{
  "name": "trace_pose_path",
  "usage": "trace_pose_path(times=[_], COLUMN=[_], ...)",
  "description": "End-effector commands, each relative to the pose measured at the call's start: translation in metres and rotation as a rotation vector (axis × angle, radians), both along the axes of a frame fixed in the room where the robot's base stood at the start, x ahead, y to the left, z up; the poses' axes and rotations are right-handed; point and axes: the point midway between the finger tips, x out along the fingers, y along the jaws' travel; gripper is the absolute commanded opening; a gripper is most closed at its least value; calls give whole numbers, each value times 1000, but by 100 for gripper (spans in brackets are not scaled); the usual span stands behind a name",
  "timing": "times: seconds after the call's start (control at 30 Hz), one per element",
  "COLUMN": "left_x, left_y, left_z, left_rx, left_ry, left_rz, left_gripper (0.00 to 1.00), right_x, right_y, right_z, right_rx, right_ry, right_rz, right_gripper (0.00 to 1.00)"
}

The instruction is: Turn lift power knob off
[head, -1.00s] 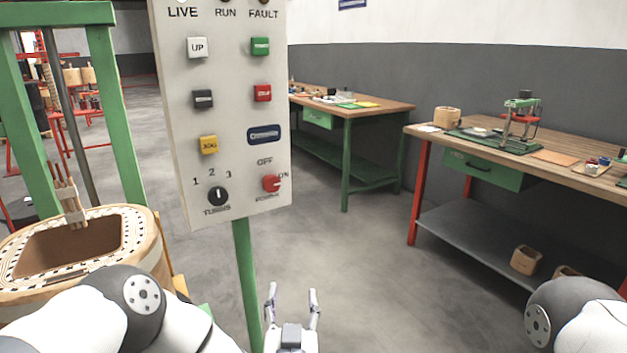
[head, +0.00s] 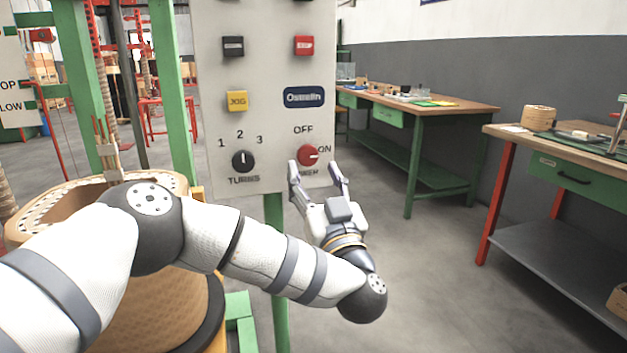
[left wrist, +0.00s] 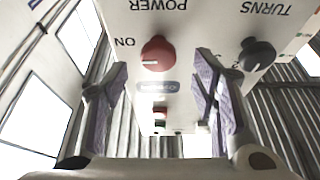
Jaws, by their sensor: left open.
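The red power knob (head: 308,155) sits at the lower right of the grey control panel (head: 268,70), with OFF printed above it and ON to its right. Its white pointer mark is toward ON. My left gripper (head: 318,172) is open just below and in front of the knob. In the left wrist view the red knob (left wrist: 158,54) appears between the spread fingers (left wrist: 160,90), and nothing is held. Whether a finger touches the knob cannot be told. My right gripper is not in view.
The black turns knob (head: 242,161) is left of the red knob. A yellow JOG button (head: 237,101) and a red button (head: 304,45) are above. The panel stands on a green post (head: 277,300). A wooden coil (head: 160,285) is at left; workbenches (head: 440,104) stand at right.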

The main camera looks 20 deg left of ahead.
Motion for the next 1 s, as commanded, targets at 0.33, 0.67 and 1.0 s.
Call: trace_pose_path(times=[0.33, 0.67, 1.0], left_x=[33, 33, 33], left_y=[22, 21, 21], left_z=[20, 22, 21], left_rx=[0, 0, -11], left_ry=[-4, -5, -11], left_rz=[-2, -3, -3], left_gripper=[53, 26, 6], right_x=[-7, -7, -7], right_y=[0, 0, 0], right_z=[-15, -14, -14], right_rx=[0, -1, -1], right_ry=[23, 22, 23], right_rz=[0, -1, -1], right_gripper=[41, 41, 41])
